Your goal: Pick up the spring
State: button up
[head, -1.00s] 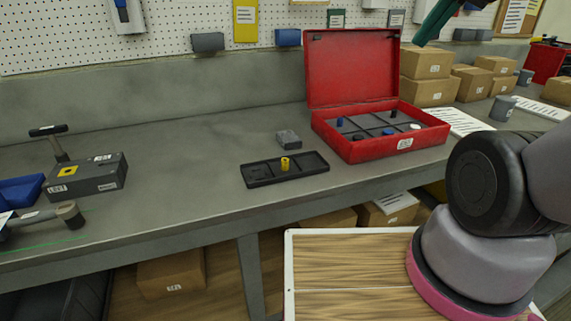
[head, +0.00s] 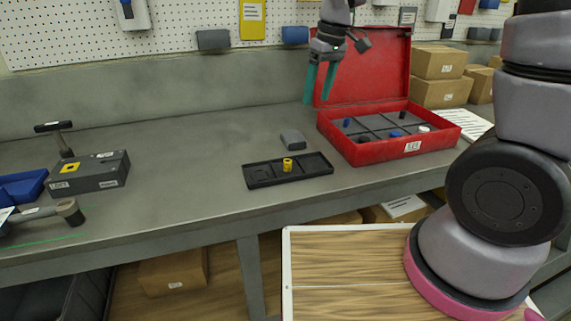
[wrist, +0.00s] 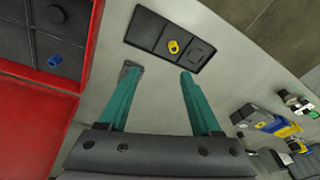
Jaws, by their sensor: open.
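A small yellow coil-like piece, which looks like the spring (head: 287,165), stands upright in the middle compartment of a black tray (head: 262,182) on the bench. It also shows in the wrist view (wrist: 173,46), beyond my fingertips. My gripper (head: 317,101) has teal fingers pointing down. It is open and empty, in the air above the bench, in front of the red case's raised lid. In the wrist view my gripper (wrist: 159,72) has its fingers well apart and the spring is clear of both.
An open red case (head: 345,146) with several small parts in its compartments stands right of the tray. A grey block (head: 292,139) lies just behind the tray. A grey box (head: 88,184) and a hammer (head: 66,208) are at the left. The bench between is clear.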

jog(key=a+f+n+g+h, duration=0.15)
jog(key=a+f+n, duration=0.25)
jog(key=a+f, duration=0.4)
send_over(288, 161)
jog(key=shift+n+t+h, duration=0.25)
jog(key=shift+n, duration=0.05)
jog(key=f, duration=0.6)
jog(key=shift+w+f, duration=0.2)
jog(key=f, duration=0.5)
jog(key=shift+s+a+f, duration=0.1)
jog(key=shift+s+f, duration=0.1)
jog(key=shift+f, duration=0.15)
grip_shut()
